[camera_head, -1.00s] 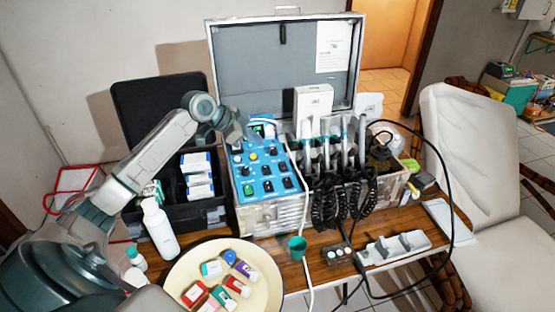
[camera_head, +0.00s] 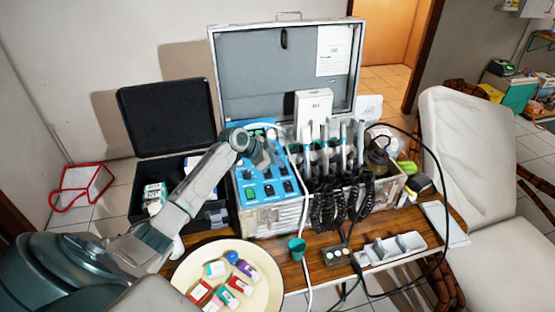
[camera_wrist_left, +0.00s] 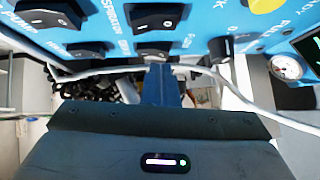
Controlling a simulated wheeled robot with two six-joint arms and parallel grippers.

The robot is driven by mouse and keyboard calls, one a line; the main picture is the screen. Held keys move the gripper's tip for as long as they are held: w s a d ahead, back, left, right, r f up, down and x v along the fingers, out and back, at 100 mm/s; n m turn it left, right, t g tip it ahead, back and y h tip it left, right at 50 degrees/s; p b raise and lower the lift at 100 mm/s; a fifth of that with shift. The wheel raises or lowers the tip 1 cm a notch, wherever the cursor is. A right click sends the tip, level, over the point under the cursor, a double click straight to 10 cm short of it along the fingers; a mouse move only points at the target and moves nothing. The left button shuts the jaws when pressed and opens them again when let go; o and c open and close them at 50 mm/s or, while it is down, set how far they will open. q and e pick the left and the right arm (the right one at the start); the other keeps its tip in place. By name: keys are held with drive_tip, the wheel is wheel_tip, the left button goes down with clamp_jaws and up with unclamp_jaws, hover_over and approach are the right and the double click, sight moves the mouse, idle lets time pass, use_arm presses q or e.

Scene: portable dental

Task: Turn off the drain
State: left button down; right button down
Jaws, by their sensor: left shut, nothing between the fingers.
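The blue control panel (camera_head: 262,187) of the dental unit faces up in the middle of the table. It carries a green rocker (camera_head: 249,193) and several black switches (camera_head: 268,190). In the left wrist view, black switches (camera_wrist_left: 154,17) and a black knob (camera_wrist_left: 220,48) line the panel along the top. One label seems to read DRAIN, but it is small and inverted. My left gripper (camera_wrist_left: 163,82) is shut and empty, close to the panel. In the head view my left wrist covers the panel's upper part; fingertip contact with a switch cannot be told. My right gripper is out of view.
Handpieces with coiled black cords (camera_head: 345,190) stand right of the panel. A white hose hangs down the unit's front. A round tray (camera_head: 268,298) with small boxes is in front. A black case (camera_head: 168,112) stands open at left, and a round gauge (camera_wrist_left: 286,67) sits beside the panel.

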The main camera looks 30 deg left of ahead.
use_arm(q)
drive_tip(key=shift+f, duration=0.35)
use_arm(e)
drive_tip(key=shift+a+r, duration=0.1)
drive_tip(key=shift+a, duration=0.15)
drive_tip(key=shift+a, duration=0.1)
use_arm(q)
drive_tip(key=shift+f, duration=0.1)
drive_tip(key=shift+a+f+b, duration=0.15)
drive_tip(key=shift+b, duration=0.35)
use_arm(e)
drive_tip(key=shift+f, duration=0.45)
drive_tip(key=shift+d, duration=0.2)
use_arm(q)
drive_tip(key=shift+s, duration=0.1)
drive_tip(key=shift+s+d+p, duration=0.45)
drive_tip(key=shift+d+p, duration=0.2)
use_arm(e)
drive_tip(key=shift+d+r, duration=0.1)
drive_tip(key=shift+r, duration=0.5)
